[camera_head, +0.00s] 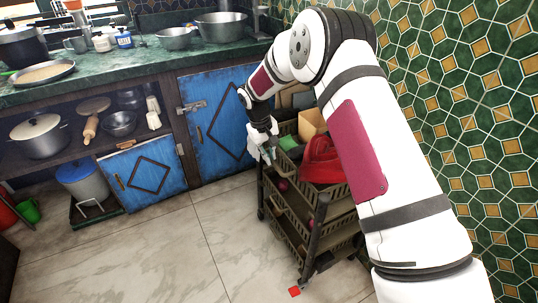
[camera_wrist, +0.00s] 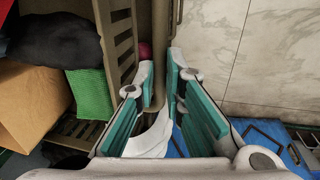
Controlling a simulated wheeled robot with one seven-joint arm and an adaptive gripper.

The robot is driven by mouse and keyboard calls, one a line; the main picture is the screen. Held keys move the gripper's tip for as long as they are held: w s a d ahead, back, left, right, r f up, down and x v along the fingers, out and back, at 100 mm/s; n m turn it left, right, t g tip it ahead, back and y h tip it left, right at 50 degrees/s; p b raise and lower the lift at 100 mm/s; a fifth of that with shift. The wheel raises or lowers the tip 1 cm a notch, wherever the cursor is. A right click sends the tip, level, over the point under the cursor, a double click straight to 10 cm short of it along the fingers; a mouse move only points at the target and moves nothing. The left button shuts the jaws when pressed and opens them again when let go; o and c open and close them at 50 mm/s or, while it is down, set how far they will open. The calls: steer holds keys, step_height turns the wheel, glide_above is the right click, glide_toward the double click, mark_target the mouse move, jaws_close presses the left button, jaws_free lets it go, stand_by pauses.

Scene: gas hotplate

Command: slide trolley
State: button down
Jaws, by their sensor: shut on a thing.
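The trolley (camera_head: 316,225) is a dark, slatted rack with several basket tiers on castors, standing on the tiled floor between the counter and the patterned wall. A red cloth-like thing (camera_head: 322,160), a green item (camera_head: 288,142) and a tan box (camera_head: 312,122) lie in its top basket. My gripper (camera_head: 268,150) is at the trolley's upper left corner, shut on part of its frame. In the wrist view the gripper (camera_wrist: 162,68) has its teal-padded fingers on either side of an upright next to the slatted basket wall (camera_wrist: 122,35). My arm hides the trolley's right side.
The counter (camera_head: 130,72) has blue cabinet doors (camera_head: 217,120) behind and left of the trolley. The tiled wall (camera_head: 460,110) is on the right. Open floor (camera_head: 160,250) lies to the left and front. A small red piece (camera_head: 294,292) lies near the front castor.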

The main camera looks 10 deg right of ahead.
steer(key=shift+s+f, duration=0.2)
steer(key=shift+f, duration=0.15)
steer(key=c, duration=1.7)
jaws_free()
steer(key=shift+o, duration=0.2)
steer(key=shift+w+r, duration=0.1)
steer(key=shift+r, duration=0.25)
step_height(320, 180, up, 11)
steer(key=a, duration=0.2)
steer(key=shift+s+r, duration=0.15)
steer(key=shift+s, duration=0.2)
steer(key=shift+a, duration=0.1)
